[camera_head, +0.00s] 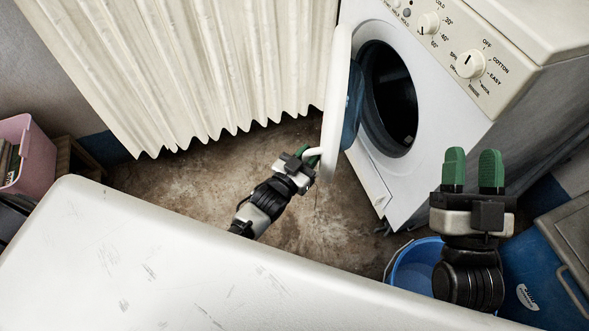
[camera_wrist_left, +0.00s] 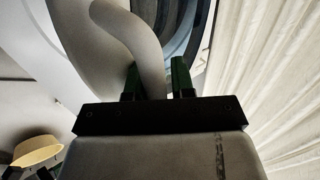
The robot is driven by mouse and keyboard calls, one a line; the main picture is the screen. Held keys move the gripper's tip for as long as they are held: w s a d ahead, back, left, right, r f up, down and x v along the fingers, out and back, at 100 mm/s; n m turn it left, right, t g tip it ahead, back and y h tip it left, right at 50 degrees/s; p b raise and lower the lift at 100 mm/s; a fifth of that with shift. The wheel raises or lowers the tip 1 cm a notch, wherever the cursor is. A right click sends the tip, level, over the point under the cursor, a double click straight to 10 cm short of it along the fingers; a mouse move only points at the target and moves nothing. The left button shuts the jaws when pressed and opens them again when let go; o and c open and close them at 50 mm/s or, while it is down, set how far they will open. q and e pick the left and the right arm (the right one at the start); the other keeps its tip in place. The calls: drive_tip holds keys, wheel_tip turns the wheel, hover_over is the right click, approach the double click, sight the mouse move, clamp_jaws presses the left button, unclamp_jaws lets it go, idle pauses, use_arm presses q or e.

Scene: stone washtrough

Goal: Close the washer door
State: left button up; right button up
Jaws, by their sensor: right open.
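The washer door (camera_head: 336,95) is a white round frame with blue-tinted glass. It stands wide open, swung out to the left of the dark drum opening (camera_head: 389,98) of the white washer (camera_head: 437,118). Its pale curved handle (camera_head: 313,152) shows large in the left wrist view (camera_wrist_left: 140,40). My left gripper (camera_head: 305,156) is at the handle, with one green finger on each side of it. Whether the fingers press on it is unclear. My right gripper (camera_head: 472,170) is open and empty, fingers up, in front of the washer's lower right side.
A white stone trough edge (camera_head: 180,240) fills the foreground. A cream curtain (camera_head: 190,60) hangs left of the door. A blue bucket (camera_head: 418,265) stands below the washer, beside a blue box (camera_head: 535,270). A pink basket (camera_head: 30,150) is at far left. Floor below the door is clear.

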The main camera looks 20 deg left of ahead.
use_arm(q)
drive_tip(key=shift+s+d+f+g+p, duration=0.3)
drive_tip(key=shift+s+d+f+p, duration=0.35)
drive_tip(key=shift+s, duration=0.2)
drive_tip(key=s+p, duration=0.4)
drive_tip(key=s, duration=0.6)
drive_tip(key=shift+s+a+r, duration=0.15)
drive_tip(key=shift+a+r, duration=0.05)
drive_tip(key=shift+r, duration=0.2)
use_arm(e)
drive_tip(key=s+d+f+g+h, duration=0.2)
drive_tip(key=f+g, duration=0.4)
drive_tip(key=f, duration=0.1)
drive_tip(key=s+d+f+g+h, duration=0.2)
drive_tip(key=f+g, duration=0.5)
drive_tip(key=shift+m+g+h, duration=0.3)
drive_tip(key=shift+m+h, duration=0.1)
drive_tip(key=shift+d+f, duration=0.1)
